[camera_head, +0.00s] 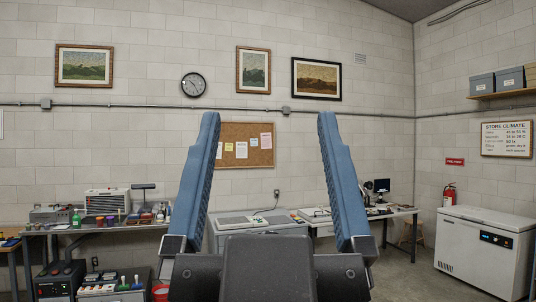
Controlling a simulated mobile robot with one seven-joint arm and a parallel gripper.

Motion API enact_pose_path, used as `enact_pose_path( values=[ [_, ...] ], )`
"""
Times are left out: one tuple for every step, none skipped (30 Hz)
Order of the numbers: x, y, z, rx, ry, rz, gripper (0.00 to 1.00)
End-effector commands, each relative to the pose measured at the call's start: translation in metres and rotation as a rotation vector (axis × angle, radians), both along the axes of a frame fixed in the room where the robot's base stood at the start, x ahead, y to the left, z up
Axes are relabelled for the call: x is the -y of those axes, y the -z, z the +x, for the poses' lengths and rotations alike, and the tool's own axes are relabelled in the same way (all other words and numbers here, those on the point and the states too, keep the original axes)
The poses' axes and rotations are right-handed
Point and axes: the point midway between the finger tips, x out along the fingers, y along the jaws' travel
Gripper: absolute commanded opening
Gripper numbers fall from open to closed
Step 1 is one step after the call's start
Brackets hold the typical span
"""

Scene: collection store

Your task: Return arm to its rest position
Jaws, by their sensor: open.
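My gripper (264,125) fills the middle foreground of the head view. Its two long blue fingers point up and stand wide apart, with nothing between them. The dark gripper body (268,268) shows below the fingers at the bottom edge. The fingers touch nothing that I can see. The rest of my arm is not clearly shown.
A cluttered bench (95,228) stands at left. A grey-white unit (255,221) and a desk (398,211) stand behind the gripper. A white chest freezer (480,245) and fire extinguisher (449,195) are at right. Floor (405,272) shows clear before the freezer.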

Motion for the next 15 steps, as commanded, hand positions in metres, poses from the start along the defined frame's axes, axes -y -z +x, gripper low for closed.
enact_pose_path(
  values=[
    [0.000, 0.006, 0.000, -0.002, -0.001, 0.001, 0.90],
    [0.000, 0.011, 0.001, -0.002, -0.001, 0.001, 0.90],
    [0.000, 0.017, 0.001, -0.002, -0.002, 0.001, 0.90],
    [0.000, 0.021, 0.001, -0.003, -0.003, 0.001, 0.90],
    [0.000, 0.025, 0.001, -0.003, -0.003, 0.001, 0.90],
    [-0.001, 0.028, 0.001, -0.003, -0.004, 0.001, 0.90],
    [-0.001, 0.028, 0.001, -0.003, -0.004, 0.001, 0.90],
    [-0.001, 0.028, 0.001, -0.003, -0.004, 0.001, 0.90],
    [-0.001, 0.028, 0.001, -0.003, -0.004, 0.001, 0.90],
    [-0.001, 0.028, 0.001, -0.003, -0.004, 0.001, 0.90],
    [-0.001, 0.028, 0.001, -0.003, -0.004, 0.001, 0.90],
    [-0.001, 0.028, 0.001, -0.003, -0.004, 0.001, 0.90],
    [-0.001, 0.028, 0.001, -0.003, -0.004, 0.001, 0.90],
    [-0.001, 0.028, 0.001, -0.003, -0.004, 0.001, 0.90],
    [-0.001, 0.028, 0.001, -0.003, -0.004, 0.001, 0.90]
  ],
)
